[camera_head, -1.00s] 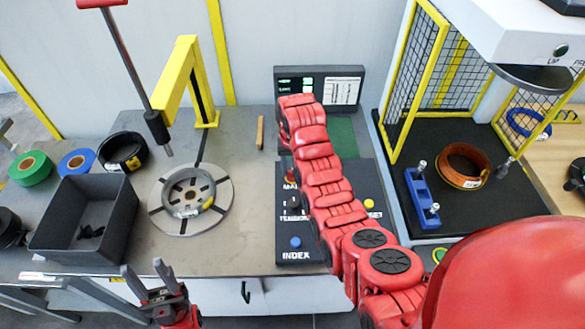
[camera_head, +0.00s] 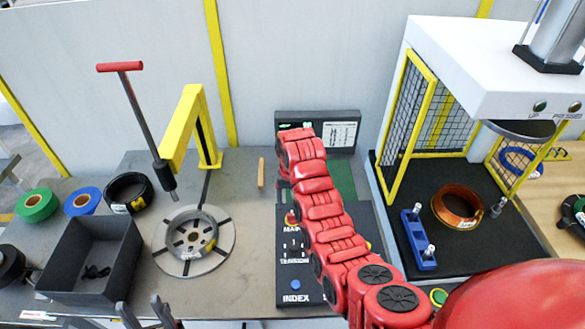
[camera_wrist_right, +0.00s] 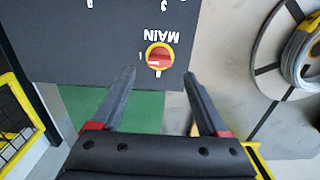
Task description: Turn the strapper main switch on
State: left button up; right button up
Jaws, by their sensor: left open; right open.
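The main switch is a red knob in a yellow ring on the dark control panel. In the right wrist view the switch (camera_wrist_right: 159,57) sits just beyond my right fingertips, under the word MAIN. My right gripper (camera_wrist_right: 159,74) is open and empty, its two fingers apart on either side of the switch's line; I cannot tell whether they touch the panel. In the head view only part of the switch (camera_head: 291,218) shows beside my right arm, which hides much of the panel (camera_head: 283,262). My left gripper (camera_head: 145,308) is open and empty at the bottom edge.
The panel also carries a blue INDEX button (camera_head: 295,285). A round slotted plate with a coil (camera_head: 193,241) lies left of it, below a yellow post (camera_head: 206,130). A dark bin (camera_head: 90,262) stands further left. A fenced press station (camera_head: 480,80) stands right.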

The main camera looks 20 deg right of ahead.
aim_at(293, 214)
notch_tip(293, 214, up, 12)
jog(key=p, duration=0.6)
jog(key=shift+r, duration=0.1)
